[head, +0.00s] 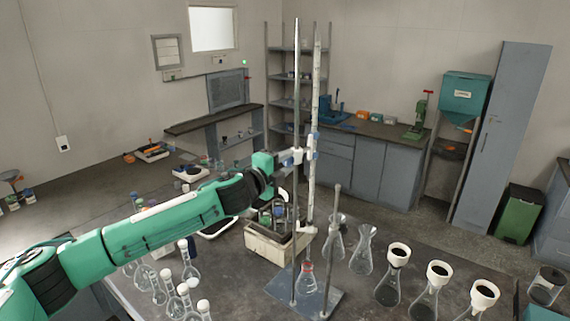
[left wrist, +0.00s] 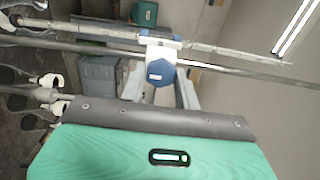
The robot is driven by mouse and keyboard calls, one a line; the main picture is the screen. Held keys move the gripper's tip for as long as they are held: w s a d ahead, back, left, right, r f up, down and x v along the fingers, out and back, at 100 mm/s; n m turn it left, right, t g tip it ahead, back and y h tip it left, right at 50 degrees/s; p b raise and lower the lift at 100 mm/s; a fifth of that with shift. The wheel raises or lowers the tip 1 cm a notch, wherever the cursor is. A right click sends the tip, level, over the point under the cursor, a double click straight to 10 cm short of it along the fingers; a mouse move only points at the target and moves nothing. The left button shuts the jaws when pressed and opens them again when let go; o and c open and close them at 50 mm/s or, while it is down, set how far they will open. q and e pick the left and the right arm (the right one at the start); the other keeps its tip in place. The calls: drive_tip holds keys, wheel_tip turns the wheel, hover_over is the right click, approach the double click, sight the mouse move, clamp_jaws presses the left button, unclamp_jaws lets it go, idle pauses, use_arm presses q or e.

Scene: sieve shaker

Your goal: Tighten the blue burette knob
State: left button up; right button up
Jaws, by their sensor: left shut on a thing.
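My left gripper (head: 287,160) reaches in from the left to the clamp on the burette stand. The blue burette knob (left wrist: 160,73) faces me in the left wrist view, on a white clamp body. My two grey fingers (left wrist: 166,88) are shut on it, one at each side. In the head view, the white clamp (head: 297,155) sits between the metal rod (head: 296,90) and the upright burette (head: 314,100). The knob is hidden there behind my gripper. A flask (head: 306,279) stands below the burette on the stand's base plate (head: 328,301). My right gripper is not in view.
A cream crate (head: 262,243) with bottles stands just behind the stand. Flasks (head: 361,250) and several flasks with black-filled white funnels (head: 397,262) stand to the right. More flasks with white tops (head: 188,262) stand left, below my arm. Free air surrounds the upper rod.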

use_arm(q)
drive_tip(key=o, duration=0.9)
drive_tip(key=shift+o, duration=0.2)
drive_tip(key=shift+s, duration=0.1)
drive_tip(key=shift+s+a+f+b, duration=0.1)
drive_tip(key=shift+s+a+b, duration=0.1)
drive_tip(key=shift+a+b, duration=0.1)
drive_tip(key=b+v, duration=0.5)
drive_tip(key=v, duration=0.8)
drive_tip(key=shift+b, duration=0.4)
drive_tip(key=shift+d, duration=0.1)
